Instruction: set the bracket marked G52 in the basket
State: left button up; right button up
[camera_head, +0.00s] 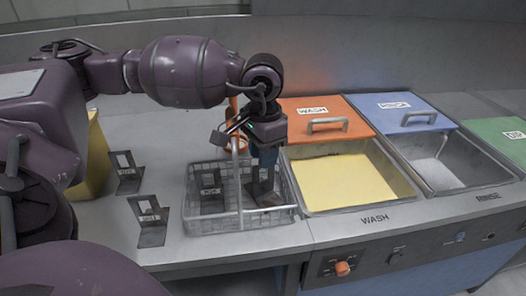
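The wire basket (190,222) stands on the counter, with a bar across its middle. One dark bracket (211,190) stands in its left half. Another bracket (263,188) is in its right half, directly under my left gripper (265,162). My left gripper points down, its fingertips at this bracket's top; whether they grip it is hidden. Two more brackets stand outside, left of the basket: one farther back (126,172) and one nearer (149,214). Each bracket has a small pale label, too small to read. My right gripper is not in view.
Right of the basket is a wash basin (350,175) of yellow liquid with an orange lid (345,104), then a rinse basin (440,172) with a blue lid (392,118). A green lid (500,128) is at far right. A yellow block (97,160) stands left.

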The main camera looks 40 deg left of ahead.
pick_arm(q)
jog(key=shift+s+f, duration=0.1)
notch_tip(320, 180, up, 13)
jog(key=p, duration=0.2)
dwell(0.5)
